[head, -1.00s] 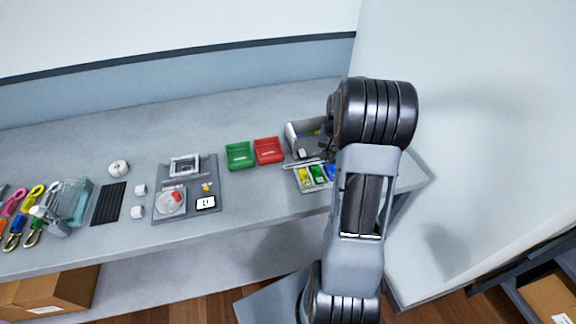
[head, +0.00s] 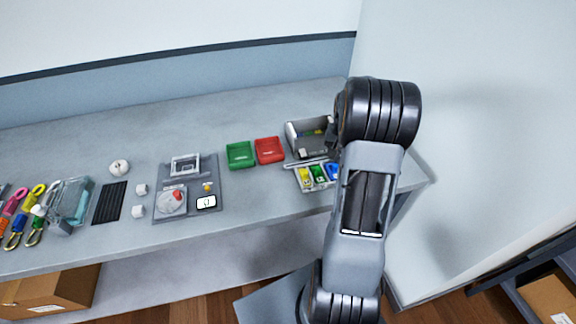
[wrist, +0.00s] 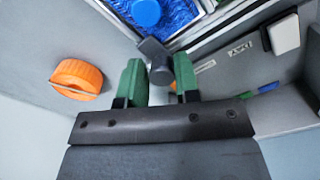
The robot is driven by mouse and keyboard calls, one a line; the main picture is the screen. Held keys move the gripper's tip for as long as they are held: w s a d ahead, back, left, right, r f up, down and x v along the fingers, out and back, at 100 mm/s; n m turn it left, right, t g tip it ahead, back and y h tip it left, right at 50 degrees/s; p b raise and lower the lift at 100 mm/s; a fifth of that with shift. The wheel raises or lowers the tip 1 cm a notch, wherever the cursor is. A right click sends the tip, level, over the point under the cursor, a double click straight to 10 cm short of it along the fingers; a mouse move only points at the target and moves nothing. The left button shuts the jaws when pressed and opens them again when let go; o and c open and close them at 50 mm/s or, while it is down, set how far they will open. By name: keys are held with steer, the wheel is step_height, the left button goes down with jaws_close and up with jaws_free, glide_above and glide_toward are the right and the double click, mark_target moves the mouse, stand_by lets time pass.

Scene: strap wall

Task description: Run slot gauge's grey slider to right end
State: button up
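In the wrist view my gripper (wrist: 160,82) has its two green fingers apart, one on each side of a dark grey knob (wrist: 155,53). The knob looks like the grey slider. It fills most of the gap between the fingertips, and I cannot tell whether both fingers press on it. The gauge's slot and its ends cannot be made out. In the head view my gripper is hidden behind my arm at the right end of the bench.
In the wrist view an orange knob (wrist: 78,80) is at left, a blue-filled compartment (wrist: 180,16) at top and a pale block (wrist: 284,34) at upper right. In the head view a grey bin (head: 296,142), green tray (head: 240,155) and red tray (head: 270,151) stand left of my arm.

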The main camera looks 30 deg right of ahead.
steer(key=shift+o, duration=1.2)
steer(key=shift+d, duration=0.1)
steer(key=shift+r, duration=0.15)
steer(key=shift+r+p, duration=2.3)
steer(key=shift+r, duration=0.55)
steer(key=shift+c, duration=0.3)
